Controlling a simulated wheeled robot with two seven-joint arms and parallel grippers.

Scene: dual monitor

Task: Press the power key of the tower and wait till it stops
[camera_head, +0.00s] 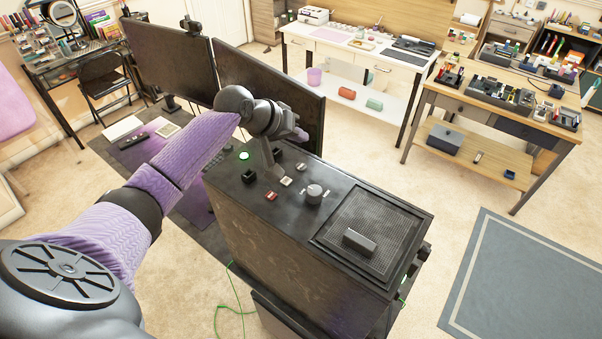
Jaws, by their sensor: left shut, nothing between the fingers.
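The black tower (335,246) stands in the middle, its top panel facing up. On the panel are a lit green round light or button (244,155), a black square key (249,176), a red rocker (271,196), a pale square key (286,181) and a grey round knob (314,194). I cannot read which one is the power key. My left gripper (273,174) is shut and empty, pointing down at the panel between the black and pale keys. I cannot tell whether its tip touches the panel. My right gripper is not in view.
Two dark monitors (166,62) stand behind the tower, close to my left arm. A mesh vent with a black block (360,242) is on the tower's near right top. A white table (345,52) and a wooden workbench (502,113) stand farther back.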

